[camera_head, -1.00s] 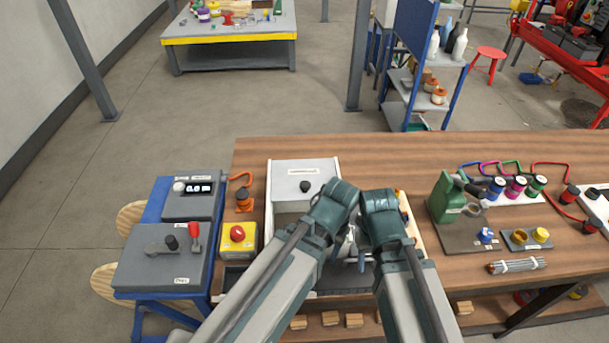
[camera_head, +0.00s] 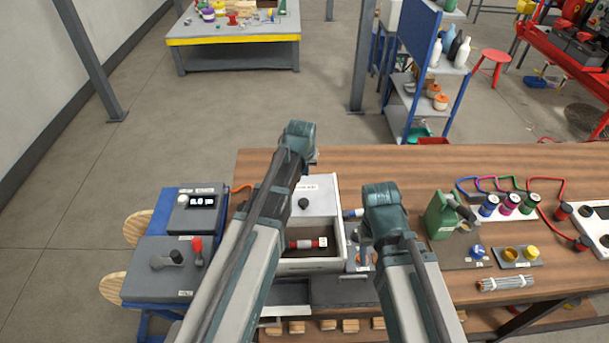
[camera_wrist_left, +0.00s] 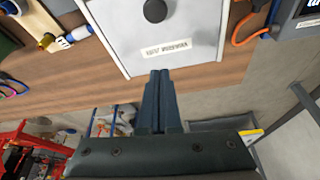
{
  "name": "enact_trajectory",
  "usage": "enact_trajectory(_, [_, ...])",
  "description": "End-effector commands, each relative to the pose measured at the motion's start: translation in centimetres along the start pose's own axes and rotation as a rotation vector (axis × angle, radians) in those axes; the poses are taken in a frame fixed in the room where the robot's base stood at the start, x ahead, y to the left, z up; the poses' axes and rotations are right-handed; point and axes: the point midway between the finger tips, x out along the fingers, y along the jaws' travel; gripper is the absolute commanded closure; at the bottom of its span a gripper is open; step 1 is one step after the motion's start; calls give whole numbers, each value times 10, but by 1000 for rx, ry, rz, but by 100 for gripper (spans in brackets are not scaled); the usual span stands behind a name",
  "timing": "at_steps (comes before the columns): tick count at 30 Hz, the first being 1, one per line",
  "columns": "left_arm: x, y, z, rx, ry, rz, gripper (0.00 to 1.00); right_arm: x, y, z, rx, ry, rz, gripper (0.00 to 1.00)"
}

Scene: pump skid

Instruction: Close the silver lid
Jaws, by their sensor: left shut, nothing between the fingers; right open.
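The silver lid (camera_head: 319,192), a pale panel with a black knob and a label, is at the back of an open box (camera_head: 342,243). The box's front opening is uncovered, with a red-and-white part (camera_head: 306,244) inside. In the left wrist view the lid (camera_wrist_left: 185,25) fills the top. My left gripper (camera_wrist_left: 160,75) is shut and empty, its tips near the lid's labelled far edge; I cannot tell if they touch. In the head view my left arm hides its fingers. My right wrist (camera_head: 384,205) is right of the box, its fingers mostly hidden.
The wooden bench (camera_head: 400,165) is clear behind the box.

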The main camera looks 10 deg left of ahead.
Motion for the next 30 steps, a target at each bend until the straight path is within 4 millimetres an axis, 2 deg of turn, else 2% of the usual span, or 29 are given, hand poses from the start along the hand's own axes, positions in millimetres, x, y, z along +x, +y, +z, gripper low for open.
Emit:
enact_trajectory(1, [9, 0, 1, 0, 0, 0, 100, 9, -1, 0, -1, 0, 0, 50])
enact_trajectory(20, [99, 0, 2, 0, -1, 0, 100, 93, -9, -6, 0, 0, 1, 50])
enact_trajectory(21, [88, 0, 15, 1, -1, 0, 100, 88, -8, -5, 0, 0, 1, 50])
enact_trajectory(24, [84, 0, 31, 1, -1, 0, 100, 88, -8, -5, 0, 0, 1, 50])
enact_trajectory(30, [81, 0, 40, 1, -1, 0, 100, 89, -8, -5, 0, 0, 1, 50])
